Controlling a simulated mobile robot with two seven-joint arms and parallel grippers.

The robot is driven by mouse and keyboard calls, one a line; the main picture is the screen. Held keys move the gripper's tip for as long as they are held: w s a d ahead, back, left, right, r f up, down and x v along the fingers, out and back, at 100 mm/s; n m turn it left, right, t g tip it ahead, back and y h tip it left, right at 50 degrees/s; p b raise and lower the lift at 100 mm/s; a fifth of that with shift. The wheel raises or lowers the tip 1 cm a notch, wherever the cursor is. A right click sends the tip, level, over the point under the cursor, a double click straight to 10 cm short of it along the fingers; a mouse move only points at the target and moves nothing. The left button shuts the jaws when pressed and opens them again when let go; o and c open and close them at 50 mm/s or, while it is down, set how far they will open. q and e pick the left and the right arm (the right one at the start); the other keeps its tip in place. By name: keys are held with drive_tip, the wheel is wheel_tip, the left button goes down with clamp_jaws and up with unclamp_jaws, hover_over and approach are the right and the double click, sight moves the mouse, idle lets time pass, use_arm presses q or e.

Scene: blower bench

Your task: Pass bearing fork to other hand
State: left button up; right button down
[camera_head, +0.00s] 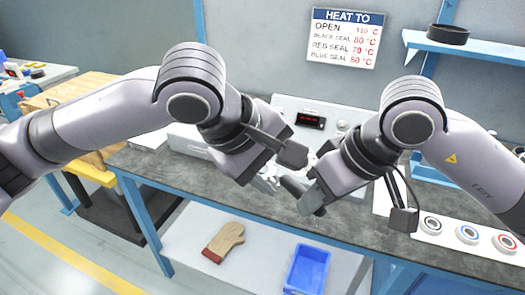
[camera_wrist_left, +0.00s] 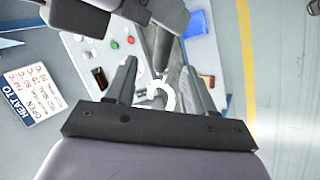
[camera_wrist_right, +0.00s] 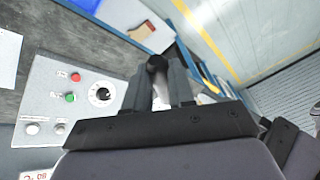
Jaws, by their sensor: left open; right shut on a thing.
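The bearing fork (camera_wrist_left: 163,97) shows in the left wrist view as a pale C-shaped head between the spread fingers of my left gripper (camera_wrist_left: 158,78). My left gripper is open; I cannot tell whether a finger touches the fork. My right gripper (camera_wrist_right: 157,82) is shut on the fork, whose dark rounded end (camera_wrist_right: 157,63) and shiny metal part show between its fingers in the right wrist view. In the head view my left gripper (camera_head: 268,178) and right gripper (camera_head: 303,191) face each other closely above the bench, and the fork is mostly hidden between them.
A control box (camera_head: 290,106) with a red display stands behind the grippers on the grey bench (camera_head: 235,192). Seal rings on a white board (camera_head: 450,231) lie at right. A blue bin (camera_head: 307,270) and an oven mitt (camera_head: 223,241) rest on the lower shelf.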

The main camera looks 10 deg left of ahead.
sight(292, 182)
use_arm(q)
drive_tip(key=x, duration=0.5)
drive_tip(key=shift+w+d+f, duration=0.15)
drive_tip(key=shift+f, duration=0.1)
clamp_jaws()
use_arm(e)
drive_tip(key=c, duration=0.9)
unclamp_jaws()
drive_tip(key=shift+r, duration=0.15)
